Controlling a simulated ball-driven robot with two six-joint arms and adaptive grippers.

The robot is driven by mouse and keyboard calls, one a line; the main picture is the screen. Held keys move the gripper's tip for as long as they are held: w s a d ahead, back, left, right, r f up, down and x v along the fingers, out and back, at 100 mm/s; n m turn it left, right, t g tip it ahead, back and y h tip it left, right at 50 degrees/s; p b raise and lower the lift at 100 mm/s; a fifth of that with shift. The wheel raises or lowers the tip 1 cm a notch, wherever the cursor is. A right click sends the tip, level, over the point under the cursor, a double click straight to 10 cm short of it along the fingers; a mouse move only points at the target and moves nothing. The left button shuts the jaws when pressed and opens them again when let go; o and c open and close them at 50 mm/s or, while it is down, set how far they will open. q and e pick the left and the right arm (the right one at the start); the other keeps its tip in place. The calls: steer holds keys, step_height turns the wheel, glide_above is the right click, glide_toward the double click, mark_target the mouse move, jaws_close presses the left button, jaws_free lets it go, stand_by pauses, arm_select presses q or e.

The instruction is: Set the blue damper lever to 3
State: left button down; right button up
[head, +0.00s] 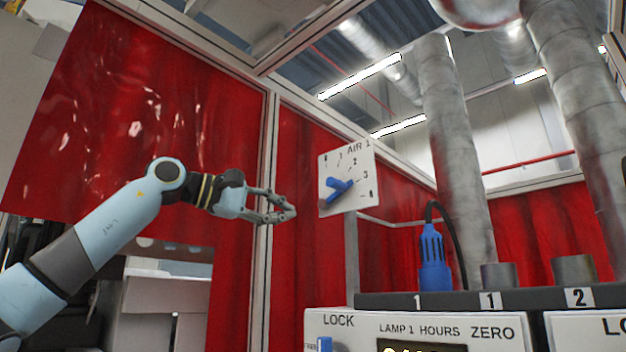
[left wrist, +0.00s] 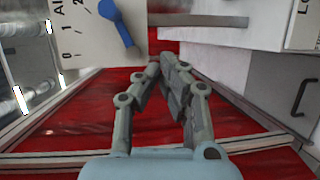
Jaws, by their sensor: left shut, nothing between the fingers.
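The blue damper lever (head: 341,187) sits on a white plate (head: 336,207) marked AIR 1, with a numbered scale from 0 to 4 around it. One arm of the lever slants to the lower left and the opposite end points up right, toward the 2 to 3 side; the exact mark is unclear. The left wrist view shows the lever (left wrist: 119,25) and part of the plate (left wrist: 85,45) at the top; the 3 and 4 are out of that view. My left gripper (head: 289,213) is shut and empty, left of the plate and apart from the lever.
Red curtains (head: 110,110) in a pale frame (head: 269,160) stand behind my left arm. A control panel (head: 420,322) marked LAMP 1 HOURS stands at the lower right, with a blue cable plug (head: 434,260) above it. Open space separates my gripper from the plate.

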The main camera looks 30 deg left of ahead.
arm_select(q)
steer(key=s+a+r+t+y, duration=0.15)
steer(key=s+a+r, duration=0.25)
steer(key=r, duration=0.4)
steer(key=w+d+f+p, duration=0.1)
steer(key=w+d+p, duration=0.5)
steer(key=w+d, duration=0.2)
steer(key=shift+w+p, duration=0.4)
steer(key=shift+w, duration=0.3)
steer(key=shift+f, duration=0.15)
steer(key=shift+s+d+f+m+p, duration=0.15)
steer(key=shift+d+m+p, duration=0.15)
steer(key=shift+d+m, duration=0.15)
